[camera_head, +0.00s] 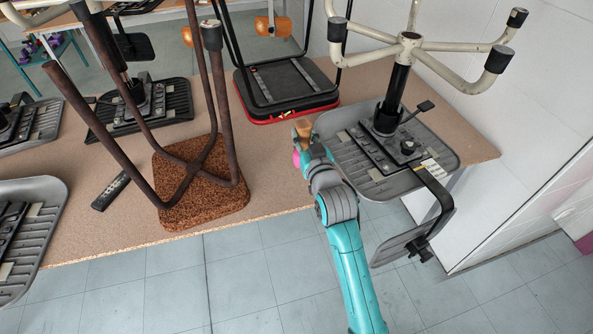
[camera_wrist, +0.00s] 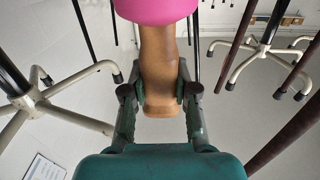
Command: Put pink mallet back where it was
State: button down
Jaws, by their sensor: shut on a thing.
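The pink mallet has a pink head (camera_wrist: 157,10) and a brown wooden handle (camera_wrist: 160,60), both large in the wrist view. My gripper (camera_wrist: 161,92) is shut on the handle, with one finger on each side of it. In the head view my gripper (camera_head: 304,140) is over the brown table (camera_head: 270,190), between the cork-seated stool and the grey upturned chair. There the brown handle (camera_head: 304,127) and a little pink (camera_head: 296,158) show; the rest of the mallet is hidden by my gripper. I cannot tell whether the mallet touches the table.
A grey upturned chair (camera_head: 440,150) with a white star base stands close on the right. A cork-seated upturned stool (camera_head: 205,205) is on the left, a black and red seat (camera_head: 285,88) behind. A black remote (camera_head: 110,191) lies left. Some bare table lies between stool and gripper.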

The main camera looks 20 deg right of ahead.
jog(key=shift+w+f, duration=0.15)
jog(key=shift+w, duration=0.15)
jog(key=shift+w+f, duration=0.1)
jog(key=shift+f, duration=4.7)
jog(key=shift+f, duration=0.15)
jog(key=c, duration=0.9)
grip_release()
jog(key=s, duration=1.2)
